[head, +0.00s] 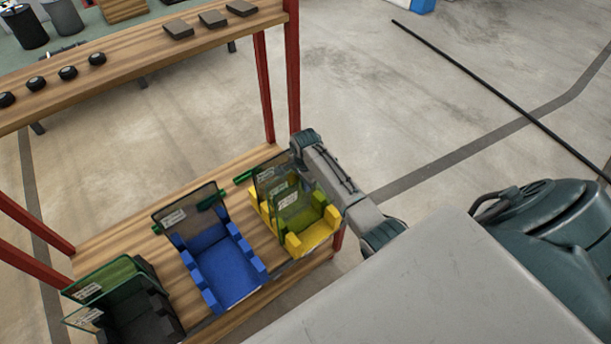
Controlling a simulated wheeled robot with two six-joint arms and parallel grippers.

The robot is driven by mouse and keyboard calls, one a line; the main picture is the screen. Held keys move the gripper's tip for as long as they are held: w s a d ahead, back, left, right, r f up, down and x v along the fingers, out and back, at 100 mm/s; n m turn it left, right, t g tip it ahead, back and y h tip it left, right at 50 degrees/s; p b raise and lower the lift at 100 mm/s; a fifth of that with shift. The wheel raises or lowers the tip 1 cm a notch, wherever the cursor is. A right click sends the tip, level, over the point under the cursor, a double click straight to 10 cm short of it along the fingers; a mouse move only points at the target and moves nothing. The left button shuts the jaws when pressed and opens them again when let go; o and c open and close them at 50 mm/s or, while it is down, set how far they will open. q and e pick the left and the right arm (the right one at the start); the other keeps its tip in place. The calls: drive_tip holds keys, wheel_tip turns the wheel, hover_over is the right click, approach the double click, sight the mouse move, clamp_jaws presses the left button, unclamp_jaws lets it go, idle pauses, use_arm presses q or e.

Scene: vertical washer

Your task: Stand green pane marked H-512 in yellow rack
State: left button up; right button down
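The yellow rack (312,238) stands at the right end of the lower wooden shelf. Tinted see-through panes (297,207) with white labels stand upright in or over it; at least one looks green. The labels are too small to read, so I cannot tell which is H-512. My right arm reaches in from the right, and its wrist (308,142) is beside the rack's upper right. The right fingers are hidden or too unclear to make out, and I cannot tell whether they touch a pane. My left gripper is out of view.
A blue rack (228,272) holds a dark labelled pane (186,212). A black rack (148,318) at lower left holds green-tinted labelled panes (108,282). Red posts (292,70) and the upper wooden shelf (140,55) bound the space. Floor to the right is open.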

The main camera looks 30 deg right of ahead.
drive_tip(key=shift+w, duration=0.1)
drive_tip(key=c, duration=1.6)
unclamp_jaws()
drive_tip(key=shift+o, duration=0.2)
drive_tip(key=shift+f, duration=0.1)
wheel_tip(320, 180, up, 11)
drive_tip(key=shift+b, duration=1.2)
